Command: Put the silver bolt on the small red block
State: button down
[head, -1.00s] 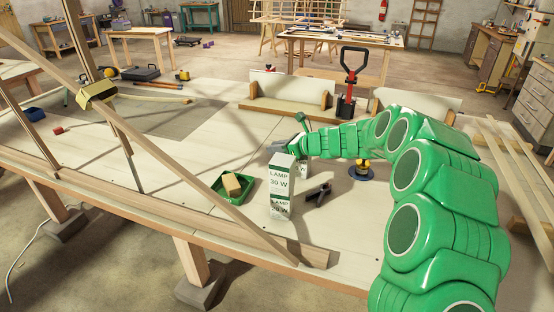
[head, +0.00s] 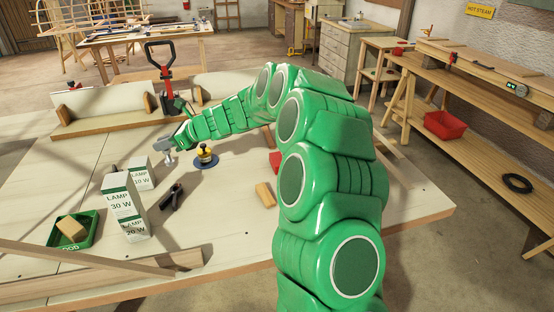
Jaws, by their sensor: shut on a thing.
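My gripper (head: 166,147) is in the head view, left of centre, above the pale table. It is shut on the silver bolt (head: 169,159), which hangs below the jaws. A small red block (head: 275,160) lies on the table to the right of my gripper. My green arm covers part of it. The bolt and the red block are well apart.
A yellow-and-black thing on a blue disc (head: 206,157) stands between my gripper and the red block. A wooden block (head: 265,195), a black clamp (head: 171,197), lamp boxes (head: 124,206) and a green tray (head: 55,237) are nearer. Free table lies around the wooden block.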

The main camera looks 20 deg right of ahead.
jog(key=s+d+r+m+t+h, duration=0.1)
jog(key=s+d+r+m+t, duration=0.15)
jog(key=d, duration=0.95)
jog(key=s+d+r+m+t+h, duration=0.1)
jog(key=s+d, duration=0.3)
jog(key=d, duration=0.7)
jog(key=s+d+r+m+t+h, duration=0.1)
jog(key=s+d+r, duration=0.15)
jog(key=d, duration=0.95)
jog(key=shift+w+d+f, duration=0.25)
jog(key=shift+w+f, duration=1.9)
jog(key=shift+f, duration=0.15)
jog(key=shift+w+d+f, duration=0.3)
jog(key=shift+w+f, duration=1.85)
jog(key=shift+f, duration=0.15)
jog(key=shift+w+d+f, duration=0.25)
jog(key=shift+w+f, duration=1.9)
jog(key=shift+f, duration=0.15)
jog(key=c, duration=1)
grip_release()
jog(key=shift+f, duration=0.1)
